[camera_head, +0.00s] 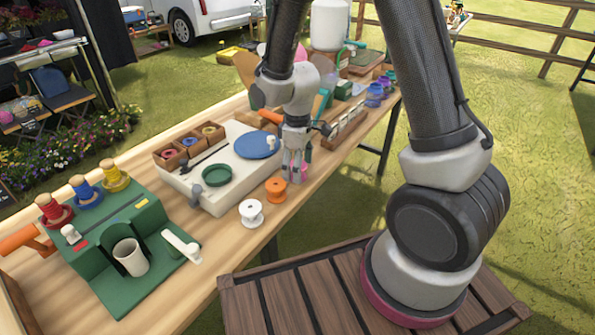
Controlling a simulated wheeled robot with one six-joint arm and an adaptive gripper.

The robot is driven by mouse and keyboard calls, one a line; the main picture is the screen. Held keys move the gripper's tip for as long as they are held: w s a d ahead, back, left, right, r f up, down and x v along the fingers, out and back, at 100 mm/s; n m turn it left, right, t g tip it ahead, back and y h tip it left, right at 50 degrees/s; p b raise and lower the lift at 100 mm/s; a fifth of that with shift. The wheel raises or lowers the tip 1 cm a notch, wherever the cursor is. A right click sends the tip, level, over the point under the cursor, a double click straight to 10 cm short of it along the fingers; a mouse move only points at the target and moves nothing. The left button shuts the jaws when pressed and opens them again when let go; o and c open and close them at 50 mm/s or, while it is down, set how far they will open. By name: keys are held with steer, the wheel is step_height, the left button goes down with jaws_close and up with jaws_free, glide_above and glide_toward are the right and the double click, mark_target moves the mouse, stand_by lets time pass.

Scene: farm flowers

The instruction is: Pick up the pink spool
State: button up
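The pink spool (297,174) stands on the wooden table near its front edge, partly hidden by my gripper. My gripper (297,170) points down over it, with its fingertips at the spool. Pink shows between and beside the fingers. I cannot tell whether the fingers are closed on the spool or only around it. An orange spool (276,190) stands just to the left, and a white spool (251,213) stands left of that.
A white board (190,186) with a blue disc (257,145) and a green ring (217,175) lies behind the spools. A green stand (127,285) with a white cup (130,257) is at the left. Jars and boxes crowd the far end. Bare table (225,243) shows in front.

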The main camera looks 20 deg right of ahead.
steer(key=shift+f, duration=0.15)
steer(key=c, duration=1)
steer(key=shift+c, duration=0.2)
